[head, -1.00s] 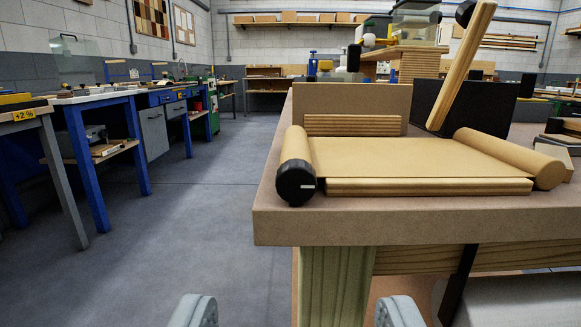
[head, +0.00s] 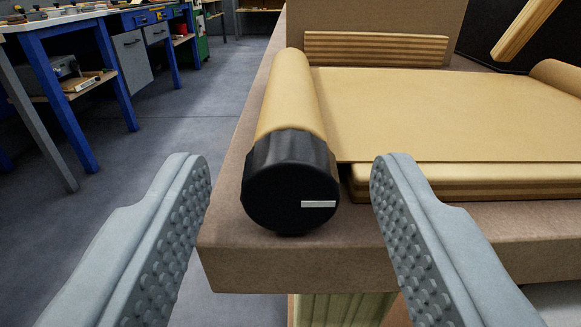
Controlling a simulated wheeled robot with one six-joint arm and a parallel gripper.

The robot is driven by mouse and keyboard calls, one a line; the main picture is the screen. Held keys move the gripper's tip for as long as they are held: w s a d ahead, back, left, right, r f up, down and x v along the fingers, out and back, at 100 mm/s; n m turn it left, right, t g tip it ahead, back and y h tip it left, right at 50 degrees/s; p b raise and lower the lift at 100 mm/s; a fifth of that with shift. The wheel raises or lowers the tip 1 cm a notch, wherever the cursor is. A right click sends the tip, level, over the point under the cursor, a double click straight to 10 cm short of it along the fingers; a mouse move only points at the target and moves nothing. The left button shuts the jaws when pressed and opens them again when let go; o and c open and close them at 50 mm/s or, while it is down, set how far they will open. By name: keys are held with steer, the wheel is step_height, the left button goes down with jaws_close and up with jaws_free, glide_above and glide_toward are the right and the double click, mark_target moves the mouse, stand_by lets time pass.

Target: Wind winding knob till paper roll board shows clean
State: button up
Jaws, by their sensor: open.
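The winding knob (head: 275,190) is a black ribbed disc with a white mark pointing right. It sits on the near end of the left paper roll (head: 291,95), at the bench's left front corner. Brown paper (head: 430,105) stretches from this roll across the wooden board (head: 430,182) to a second roll (head: 558,75) at the right edge. The visible paper looks plain. My gripper (head: 290,170) is open, with one grey studded finger on each side of the knob in the picture. Neither finger appears to touch it.
The bench top (head: 235,243) ends just left of the knob. A slatted wooden block (head: 375,48) and an upright brown panel (head: 375,18) stand behind the paper. A tilted wooden bar (head: 528,28) is at upper right.

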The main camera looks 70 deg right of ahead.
steer(key=c, duration=0.9)
steer(key=shift+n, duration=1.7)
steer(key=shift+c, duration=0.2)
steer(key=o, duration=0.9)
steer(key=shift+o, duration=0.2)
steer(key=shift+a, duration=0.1)
steer(key=v, duration=1.7)
steer(key=shift+a, duration=0.1)
